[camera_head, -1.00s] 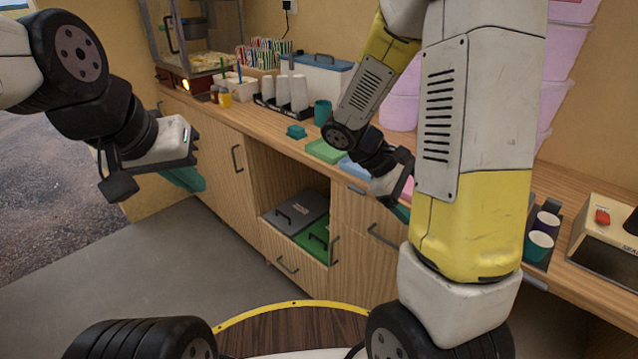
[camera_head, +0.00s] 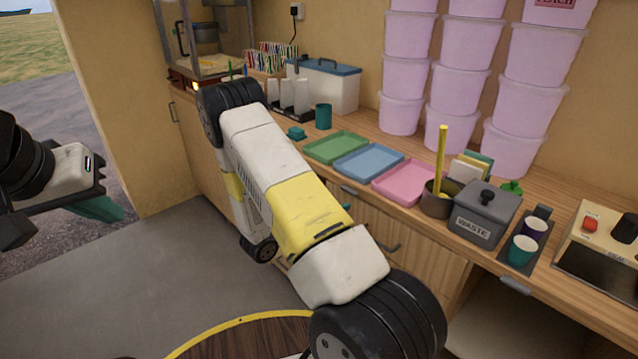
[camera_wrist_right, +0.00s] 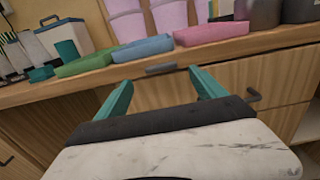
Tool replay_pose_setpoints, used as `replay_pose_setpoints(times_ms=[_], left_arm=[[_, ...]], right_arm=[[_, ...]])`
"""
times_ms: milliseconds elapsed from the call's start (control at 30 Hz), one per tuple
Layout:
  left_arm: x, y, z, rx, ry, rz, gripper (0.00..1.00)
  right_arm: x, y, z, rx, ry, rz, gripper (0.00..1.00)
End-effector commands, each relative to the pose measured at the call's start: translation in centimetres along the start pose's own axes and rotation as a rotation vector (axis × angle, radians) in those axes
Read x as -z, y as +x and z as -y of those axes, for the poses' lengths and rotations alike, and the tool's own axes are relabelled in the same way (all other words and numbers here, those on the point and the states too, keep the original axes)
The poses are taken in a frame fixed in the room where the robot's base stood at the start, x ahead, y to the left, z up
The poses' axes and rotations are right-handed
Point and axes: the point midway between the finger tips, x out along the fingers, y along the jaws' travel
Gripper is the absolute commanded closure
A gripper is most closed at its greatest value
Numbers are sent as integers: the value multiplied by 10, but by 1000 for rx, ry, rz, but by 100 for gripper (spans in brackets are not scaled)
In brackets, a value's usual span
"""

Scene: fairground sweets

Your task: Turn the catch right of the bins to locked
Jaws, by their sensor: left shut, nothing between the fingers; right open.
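I cannot make out a catch for certain. A small grey plate (camera_head: 348,190) sits on the counter's front edge below the trays, and it also shows in the right wrist view (camera_wrist_right: 160,68); its setting cannot be read. The grey and green bins in the cabinet are hidden now behind my right arm. My right gripper (camera_wrist_right: 162,82) is open and empty, its teal fingers pointing at the drawer fronts just below the counter edge. In the head view it is mostly behind its own arm. My left gripper (camera_head: 105,210) is shut and empty at the far left, away from the counter.
Green (camera_head: 336,147), blue (camera_head: 368,162) and pink (camera_head: 403,182) trays lie on the counter. A waste box (camera_head: 485,215), a pot (camera_head: 436,200) and cups (camera_head: 522,250) stand to the right.

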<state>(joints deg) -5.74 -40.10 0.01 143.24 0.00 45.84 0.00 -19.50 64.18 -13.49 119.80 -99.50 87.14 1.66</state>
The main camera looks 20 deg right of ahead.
Motion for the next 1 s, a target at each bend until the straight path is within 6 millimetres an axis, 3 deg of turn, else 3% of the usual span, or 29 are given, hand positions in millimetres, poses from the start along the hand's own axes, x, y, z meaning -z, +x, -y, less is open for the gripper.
replay_pose_setpoints(times_ms=[333, 700, 767, 1000], left_arm=[[0, 0, 0, 0, 0, 0, 100], [0, 0, 0, 0, 0, 0, 100], [0, 0, 0, 0, 0, 0, 100], [0, 0, 0, 0, 0, 0, 100]], right_arm=[[0, 52, 1, 6, 3, 0, 20], [0, 60, 1, 3, 2, -1, 20], [0, 60, 1, 3, 2, -1, 28], [0, 60, 1, 3, 2, -1, 75]])
